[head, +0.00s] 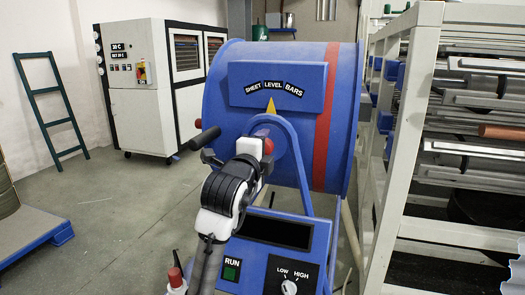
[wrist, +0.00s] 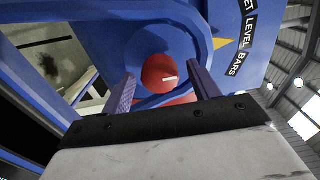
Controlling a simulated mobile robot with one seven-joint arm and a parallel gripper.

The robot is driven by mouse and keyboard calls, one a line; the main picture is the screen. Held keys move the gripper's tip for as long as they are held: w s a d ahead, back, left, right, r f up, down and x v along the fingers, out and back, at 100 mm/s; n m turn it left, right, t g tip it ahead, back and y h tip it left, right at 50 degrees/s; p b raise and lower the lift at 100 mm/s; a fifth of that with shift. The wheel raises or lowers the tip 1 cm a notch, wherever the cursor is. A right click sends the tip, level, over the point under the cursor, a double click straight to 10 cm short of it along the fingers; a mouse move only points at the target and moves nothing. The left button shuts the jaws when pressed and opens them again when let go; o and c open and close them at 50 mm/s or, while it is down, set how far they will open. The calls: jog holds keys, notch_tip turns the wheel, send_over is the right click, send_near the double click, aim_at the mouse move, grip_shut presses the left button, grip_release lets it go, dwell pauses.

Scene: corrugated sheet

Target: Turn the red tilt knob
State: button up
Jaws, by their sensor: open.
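The red tilt knob (wrist: 159,72) is a round red dial with a white pointer mark, set in a blue disc on the blue drum machine (head: 250,110). In the wrist view it sits between my two open fingers (wrist: 160,88), just beyond their tips, and no contact shows. In the head view a red bit of the knob (head: 268,146) shows beside my gripper (head: 262,140), which is in front of the machine's face. The rest of the knob is hidden there by my arm.
Below the drum is a blue control panel with a green RUN button (head: 231,270) and a LOW/HIGH dial (head: 289,287). A blue arched bar (head: 298,165) curves around the knob. A pale rack of rollers (head: 400,150) stands right. Open floor lies left.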

jog(key=b+v, duration=0.1)
jog(key=v, duration=1.3)
